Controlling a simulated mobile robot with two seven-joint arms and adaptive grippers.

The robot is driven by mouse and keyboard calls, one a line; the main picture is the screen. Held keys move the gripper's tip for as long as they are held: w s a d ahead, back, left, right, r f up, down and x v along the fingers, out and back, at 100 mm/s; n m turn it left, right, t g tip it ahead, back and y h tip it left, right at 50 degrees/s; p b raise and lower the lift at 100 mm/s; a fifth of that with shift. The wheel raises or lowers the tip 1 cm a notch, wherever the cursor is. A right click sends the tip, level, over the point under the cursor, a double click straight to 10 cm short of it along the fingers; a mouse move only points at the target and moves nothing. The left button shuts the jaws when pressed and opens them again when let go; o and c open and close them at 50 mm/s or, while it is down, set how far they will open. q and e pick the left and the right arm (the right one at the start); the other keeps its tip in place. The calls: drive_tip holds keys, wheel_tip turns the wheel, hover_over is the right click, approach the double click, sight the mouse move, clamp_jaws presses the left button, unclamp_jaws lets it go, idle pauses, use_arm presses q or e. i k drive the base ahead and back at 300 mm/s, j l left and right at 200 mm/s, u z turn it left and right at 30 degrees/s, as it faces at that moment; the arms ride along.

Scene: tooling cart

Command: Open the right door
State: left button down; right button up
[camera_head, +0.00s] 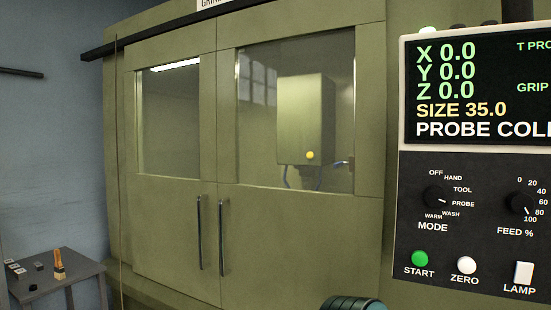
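The right door (300,225) is an olive-green machine door with a large window. It is shut, its inner edge against the left door (165,220). The right door's handle (223,237) is a dark vertical bar near the seam, and the left door's handle (200,232) stands beside it. Through the right window a box-shaped unit with a yellow button shows. A dark rounded part (352,303) shows at the bottom edge, right of centre; I cannot tell what it is. Neither gripper can be made out in this view.
A control panel (475,200) with a screen, knobs and buttons stands at the right, close to the right door. A small grey table (75,275) with several small items stands at the lower left. A dark rail (140,38) runs above the doors.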

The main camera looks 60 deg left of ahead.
sight(281, 249)
drive_tip(key=u, duration=1.45)
